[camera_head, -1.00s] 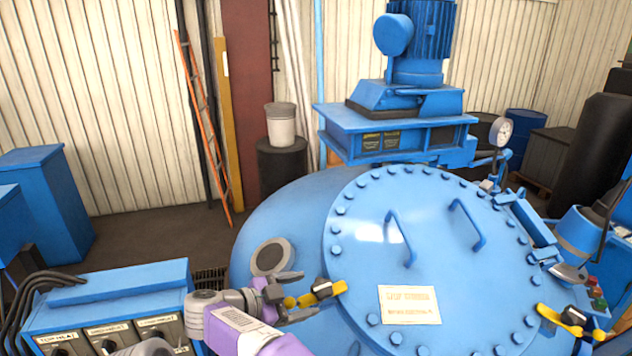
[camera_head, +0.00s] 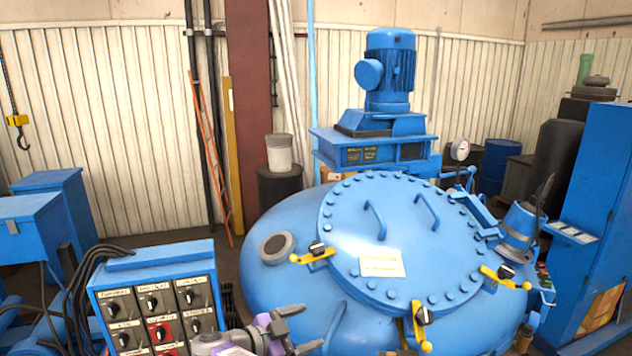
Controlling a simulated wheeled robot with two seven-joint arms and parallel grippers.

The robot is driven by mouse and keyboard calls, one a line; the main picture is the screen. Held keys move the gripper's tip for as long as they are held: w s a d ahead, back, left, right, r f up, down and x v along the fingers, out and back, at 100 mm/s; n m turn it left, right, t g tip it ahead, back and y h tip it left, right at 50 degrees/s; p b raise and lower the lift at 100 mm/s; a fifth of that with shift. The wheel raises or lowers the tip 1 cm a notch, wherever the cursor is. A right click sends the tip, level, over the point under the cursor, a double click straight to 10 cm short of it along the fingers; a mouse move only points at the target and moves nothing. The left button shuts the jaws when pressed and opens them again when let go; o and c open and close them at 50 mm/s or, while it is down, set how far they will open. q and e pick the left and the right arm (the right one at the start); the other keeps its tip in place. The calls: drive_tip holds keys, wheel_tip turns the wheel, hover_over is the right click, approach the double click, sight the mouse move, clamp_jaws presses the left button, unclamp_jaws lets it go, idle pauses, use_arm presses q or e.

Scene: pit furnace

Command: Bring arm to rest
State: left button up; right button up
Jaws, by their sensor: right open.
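My right gripper (camera_head: 292,331) is at the bottom of the head view, low in front of the blue furnace (camera_head: 270,292). Its jaws are open with nothing between them, and they are apart from the yellow latch handles. My purple and grey wrist runs off the bottom edge. My left gripper is not in view. The furnace's round bolted lid (camera_head: 340,222) lies closed, with a left yellow latch (camera_head: 311,256), a front yellow latch (camera_head: 421,322) and a right yellow latch (camera_head: 506,276).
A control box (camera_head: 152,300) with several knobs stands close to the left of my gripper. A blue motor (camera_head: 388,80) rises behind the lid. A tall blue cabinet (camera_head: 592,225) stands at the right. An orange ladder (camera_head: 210,160) leans on the back wall.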

drive_tip(key=w+d+f+n+t+b, duration=0.2)
drive_tip(key=w+d+f, duration=0.3)
drive_tip(key=w+f, duration=0.45)
drive_tip(key=s+d+f+n+y+b, duration=0.1)
drive_tip(key=d+f+n+y+b, duration=0.25)
drive_tip(key=f, duration=0.95)
drive_tip(key=d+f+n+y+b, duration=0.3)
drive_tip(key=d+f+n+y, duration=0.1)
drive_tip(key=f, duration=0.9)
drive_tip(key=s+d+f+n+g+y+b, duration=0.1)
drive_tip(key=s+f+n+g+y+b, duration=0.35)
drive_tip(key=s+f, duration=1.35)
drive_tip(key=s+f+g+y+b, duration=0.2)
drive_tip(key=s+f+g, duration=0.1)
drive_tip(key=s, duration=0.5)
drive_tip(key=s+f+m+g+y+b, duration=0.1)
drive_tip(key=s+f+g+y+b, duration=0.1)
drive_tip(key=s, duration=0.6)
drive_tip(key=shift+s+a+f+g, duration=0.2)
drive_tip(key=shift+a+f+g, duration=0.2)
drive_tip(key=shift+g, duration=0.15)
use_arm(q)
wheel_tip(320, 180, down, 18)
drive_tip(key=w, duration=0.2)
use_arm(e)
drive_tip(key=shift+s, duration=0.2)
drive_tip(key=shift+c, duration=0.3)
